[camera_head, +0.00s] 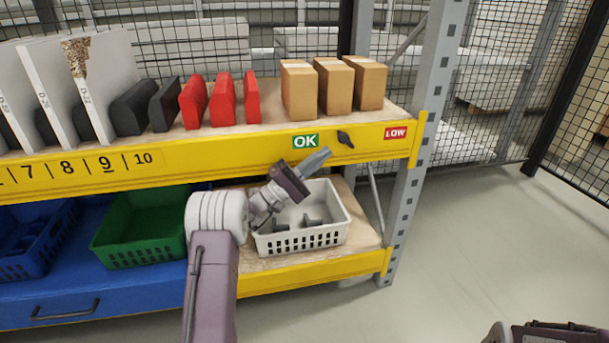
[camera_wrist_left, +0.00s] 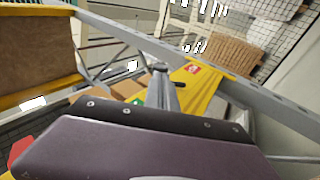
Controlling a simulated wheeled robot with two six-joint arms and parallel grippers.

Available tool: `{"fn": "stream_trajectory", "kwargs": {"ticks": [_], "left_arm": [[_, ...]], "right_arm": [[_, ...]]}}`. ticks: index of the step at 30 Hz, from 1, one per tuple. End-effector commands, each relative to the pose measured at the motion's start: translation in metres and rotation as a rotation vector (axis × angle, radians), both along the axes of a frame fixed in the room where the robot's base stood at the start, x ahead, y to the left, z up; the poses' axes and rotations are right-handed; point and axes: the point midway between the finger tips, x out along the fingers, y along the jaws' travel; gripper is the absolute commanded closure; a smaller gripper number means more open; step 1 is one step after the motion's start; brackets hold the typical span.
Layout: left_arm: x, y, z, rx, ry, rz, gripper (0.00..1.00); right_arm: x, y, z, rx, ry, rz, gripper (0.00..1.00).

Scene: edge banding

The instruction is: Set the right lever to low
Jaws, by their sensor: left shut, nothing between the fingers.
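The black lever (camera_head: 345,139) sits on the yellow upper beam between the green OK label (camera_head: 306,142) and the red LOW label (camera_head: 396,132). It looks tilted, but its exact setting is too small to tell. My left gripper (camera_head: 321,156) is shut and empty, its fingertips just below and left of the lever, apart from it in the picture. In the left wrist view the shut left fingers (camera_wrist_left: 162,85) point at the yellow beam. The LOW label (camera_wrist_left: 193,69) shows beyond them, and the dark lever (camera_wrist_left: 180,85) is beside them. My right gripper's fingers are not visible.
A white basket (camera_head: 340,234) with grey parts stands on the lower shelf below my left gripper. A green bin (camera_head: 140,225) is left of it. Cardboard boxes (camera_head: 334,88) and red holders (camera_head: 223,100) stand above the beam. A grey upright (camera_head: 408,200) bounds the right end.

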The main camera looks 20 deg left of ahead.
Motion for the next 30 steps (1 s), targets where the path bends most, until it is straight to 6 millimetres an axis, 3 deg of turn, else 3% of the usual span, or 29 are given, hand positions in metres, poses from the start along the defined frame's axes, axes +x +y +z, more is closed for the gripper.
{"fn": "stream_trajectory", "kwargs": {"ticks": [3, 9, 30], "left_arm": [[0.009, -0.010, 0.006, 0.000, -0.002, -0.001, 1.00], [0.016, -0.017, 0.014, -0.001, 0.000, 0.000, 1.00], [0.017, -0.017, 0.023, 0.057, 0.038, 0.001, 1.00]], "right_arm": [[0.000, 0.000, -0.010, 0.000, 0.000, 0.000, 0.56], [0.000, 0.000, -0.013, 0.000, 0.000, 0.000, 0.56], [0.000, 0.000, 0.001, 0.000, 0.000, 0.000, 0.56]]}}
